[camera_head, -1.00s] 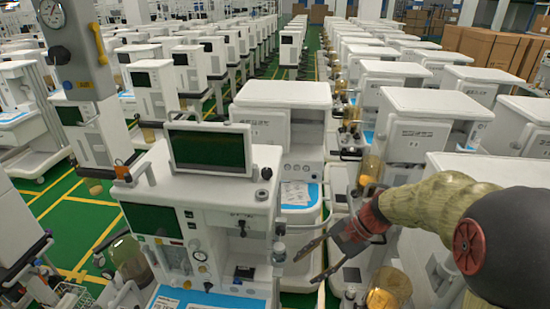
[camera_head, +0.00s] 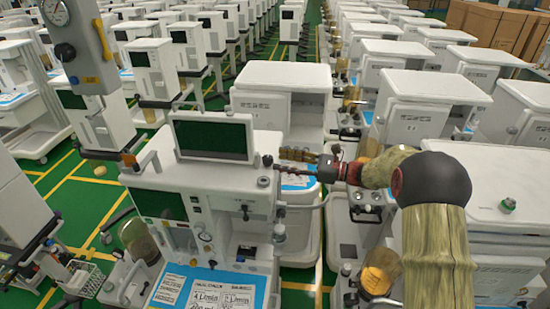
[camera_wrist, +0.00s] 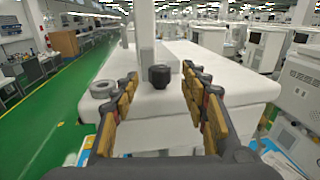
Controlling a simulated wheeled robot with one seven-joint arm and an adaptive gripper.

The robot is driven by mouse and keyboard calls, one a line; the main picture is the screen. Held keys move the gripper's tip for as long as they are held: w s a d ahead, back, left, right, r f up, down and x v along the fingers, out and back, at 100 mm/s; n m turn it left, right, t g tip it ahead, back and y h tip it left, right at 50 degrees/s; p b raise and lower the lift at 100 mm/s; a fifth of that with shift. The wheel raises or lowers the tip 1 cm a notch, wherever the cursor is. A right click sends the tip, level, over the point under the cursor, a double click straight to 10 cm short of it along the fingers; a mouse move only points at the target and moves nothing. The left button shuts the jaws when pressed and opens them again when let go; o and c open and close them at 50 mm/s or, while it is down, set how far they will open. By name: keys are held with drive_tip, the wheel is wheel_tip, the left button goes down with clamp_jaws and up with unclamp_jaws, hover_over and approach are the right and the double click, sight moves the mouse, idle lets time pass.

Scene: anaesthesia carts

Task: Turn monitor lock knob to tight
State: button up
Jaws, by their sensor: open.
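The monitor (camera_head: 213,138) is a dark screen in a white frame on top of the nearest white cart (camera_head: 205,178). A black knob (camera_head: 267,160) sits at the right of the monitor's base; it also shows in the wrist view (camera_wrist: 159,76), upright on the white top beside a pale post. My gripper (camera_head: 286,161) is just right of the black knob in the head view. In the wrist view, its two fingers (camera_wrist: 161,74) are spread, with the black knob ahead between their tips, apparently untouched. A marking for tight cannot be made out.
A grey round part (camera_wrist: 103,88) stands left of the black knob, close to the left finger; it also shows in the head view (camera_head: 263,182). White carts stand in rows behind and to the right. Green floor (camera_wrist: 50,120) is open at the left in the wrist view.

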sight(268, 161)
drive_tip(key=shift+p+x, duration=0.3)
drive_tip(key=shift+x, duration=1.3)
drive_tip(key=shift+c, duration=0.5)
drive_tip(key=c, duration=1)
